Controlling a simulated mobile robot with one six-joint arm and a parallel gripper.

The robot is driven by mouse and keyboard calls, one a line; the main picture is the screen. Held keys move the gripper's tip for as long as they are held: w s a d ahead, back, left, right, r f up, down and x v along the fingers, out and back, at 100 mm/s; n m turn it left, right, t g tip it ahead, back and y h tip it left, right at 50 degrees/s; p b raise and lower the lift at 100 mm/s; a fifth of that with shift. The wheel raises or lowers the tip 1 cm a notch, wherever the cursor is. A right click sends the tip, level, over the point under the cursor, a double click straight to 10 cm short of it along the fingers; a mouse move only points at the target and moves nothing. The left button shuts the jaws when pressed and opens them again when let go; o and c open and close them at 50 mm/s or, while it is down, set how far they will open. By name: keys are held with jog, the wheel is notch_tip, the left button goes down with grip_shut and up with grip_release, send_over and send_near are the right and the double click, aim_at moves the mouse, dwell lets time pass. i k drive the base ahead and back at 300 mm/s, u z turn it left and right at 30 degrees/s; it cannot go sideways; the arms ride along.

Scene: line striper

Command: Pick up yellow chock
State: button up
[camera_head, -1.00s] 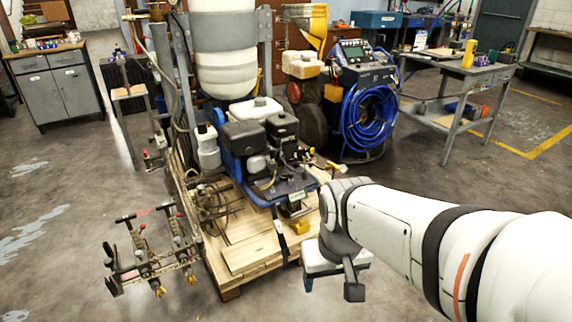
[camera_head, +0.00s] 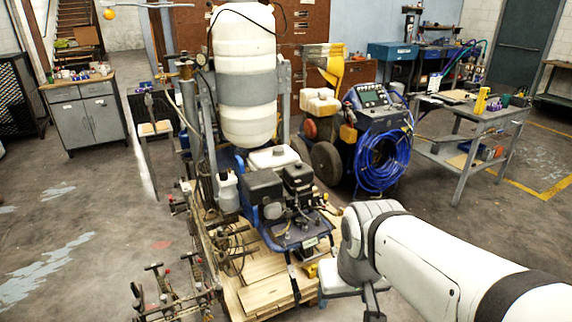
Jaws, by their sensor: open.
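A small yellow piece (camera_head: 311,270) shows low on the wooden pallet, beside the front of the blue-framed engine unit; it may be the yellow chock, but it is too small and partly covered to be sure. An upright yellow object (camera_head: 481,101) stands on the grey work table at right; its kind is also unclear. My gripper (camera_head: 348,306) hangs at the bottom centre, pointing down beside the pallet's right side. It is open, with a dark finger showing and its lower end near the picture edge. I see nothing held in it.
The wooden pallet (camera_head: 258,297) carries the engine unit (camera_head: 285,195) and a tall white tank (camera_head: 245,110). A blue-hose machine (camera_head: 376,140) stands behind. The grey work table (camera_head: 470,118) is at right, a cabinet (camera_head: 88,115) at left. Floor between pallet and table is open.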

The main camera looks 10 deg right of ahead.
aim_at(310, 269)
jog(key=z, duration=0.55)
jog(key=i, duration=1.65)
jog(key=u, duration=0.6)
